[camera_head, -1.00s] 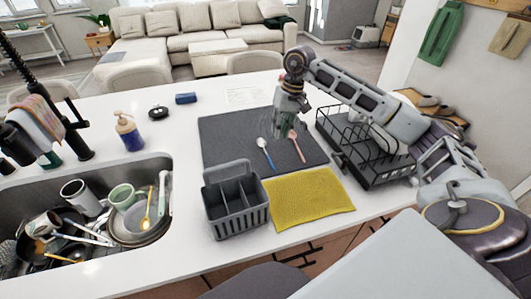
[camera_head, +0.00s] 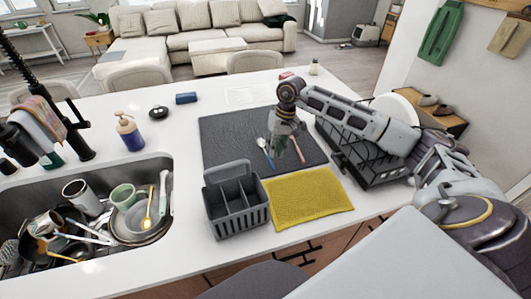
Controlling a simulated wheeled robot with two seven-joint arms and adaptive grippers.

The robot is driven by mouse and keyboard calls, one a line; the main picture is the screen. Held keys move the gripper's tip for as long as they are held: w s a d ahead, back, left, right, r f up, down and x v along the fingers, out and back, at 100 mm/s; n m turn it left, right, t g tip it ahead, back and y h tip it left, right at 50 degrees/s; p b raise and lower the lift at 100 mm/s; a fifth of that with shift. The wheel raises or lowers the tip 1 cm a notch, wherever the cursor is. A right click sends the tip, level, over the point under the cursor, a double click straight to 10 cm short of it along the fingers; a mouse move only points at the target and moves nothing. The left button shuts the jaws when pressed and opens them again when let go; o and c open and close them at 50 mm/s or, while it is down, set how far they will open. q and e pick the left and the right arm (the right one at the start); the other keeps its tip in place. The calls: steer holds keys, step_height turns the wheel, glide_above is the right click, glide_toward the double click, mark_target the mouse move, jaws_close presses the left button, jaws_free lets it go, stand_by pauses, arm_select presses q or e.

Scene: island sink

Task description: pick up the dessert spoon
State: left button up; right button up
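A spoon with a blue handle and pale bowl (camera_head: 266,155) lies on the dark mat (camera_head: 225,130). A pink spoon (camera_head: 299,153) lies just to its right on the same mat. I cannot tell which is the dessert spoon. My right gripper (camera_head: 286,152) points down over the mat, between and above the two spoons, and partly covers both. Its fingers look spread, with nothing seen between them. Contact with either spoon cannot be made out. My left gripper is not in view.
A grey caddy (camera_head: 236,215) and a yellow cloth (camera_head: 308,196) lie in front of the mat. A black dish rack (camera_head: 365,165) with a plate stands right, under my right arm. The sink (camera_head: 165,200) at left holds several dishes. A soap bottle (camera_head: 130,132) stands behind it.

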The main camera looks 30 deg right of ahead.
mark_target(271, 162)
steer(key=shift+f, duration=0.1)
steer(key=shift+a+f+p, duration=0.2)
steer(key=shift+f+p, duration=0.1)
steer(key=shift+f, duration=0.2)
steer(key=f, duration=0.1)
steer(key=f+p, duration=0.1)
steer(key=shift+a+f, duration=0.3)
steer(key=shift+w+f, duration=0.1)
steer(key=shift+f, duration=0.55)
steer(key=shift+a, duration=0.1)
jaws_close()
